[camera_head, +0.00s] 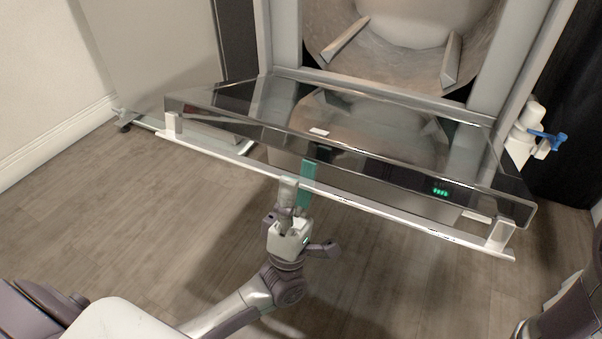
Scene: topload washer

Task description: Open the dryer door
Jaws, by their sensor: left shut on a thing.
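The dryer door (400,150) is a clear glass-like panel, folded down from its bottom edge and lying nearly flat toward me. A long pale handle bar (400,222) runs along its near edge on two posts. My left gripper (297,188) is shut on the handle bar, left of its middle; the fingers partly hide the bar there. The drum (405,45) shows open behind the door, with pale fins on its inner wall. Only part of my right arm shows at the lower right; its gripper is out of view.
A pale panel (150,50) on a wheeled foot stands at the left by the wall. A white fitting with a blue lever (545,138) is at the right of the machine. The wooden floor (130,220) in front is clear.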

